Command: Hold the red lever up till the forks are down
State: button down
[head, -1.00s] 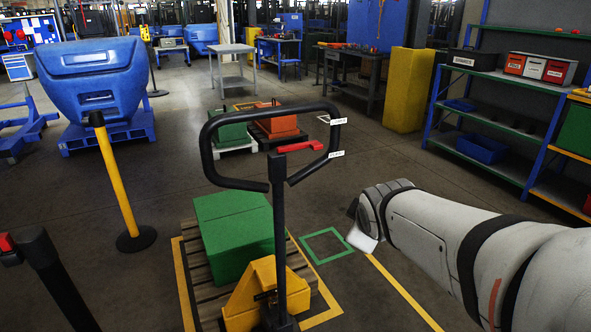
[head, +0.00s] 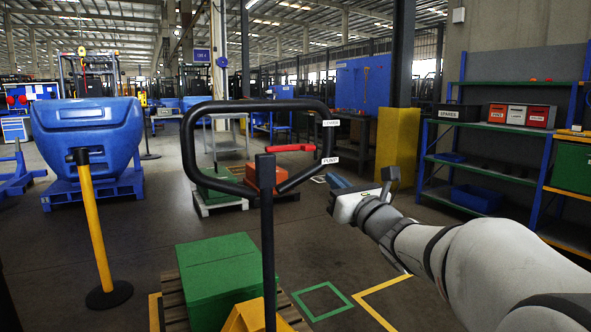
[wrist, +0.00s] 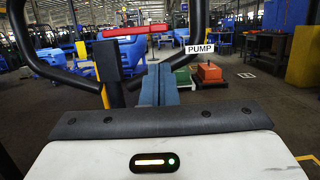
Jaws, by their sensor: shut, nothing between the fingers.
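The red lever (head: 292,148) sits inside the black loop handle (head: 188,150) of the pallet truck, at the top of its upright shaft. The lever also shows in the wrist view (wrist: 131,31), level and above my fingertips. My gripper (head: 337,181) is shut and empty, to the right of the handle and below the lever in the head view. Its blue-grey fingers (wrist: 158,85) lie together, and I see no contact with the lever. The yellow truck body (head: 247,318) shows at the bottom edge. The forks are hidden under the slatted pallet (head: 172,300) and its green box (head: 218,277).
Labels on the handle's right side include PUMP (head: 326,161). Green and yellow floor outlines lie right of the pallet. A yellow post (head: 95,225) and blue bin (head: 88,135) stand left. A shelf (head: 480,127) stands right. An orange block (head: 262,172) lies beyond the handle.

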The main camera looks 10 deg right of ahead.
aim_at(291, 149)
jog(key=x, duration=1)
jog(key=shift+b, duration=0.8)
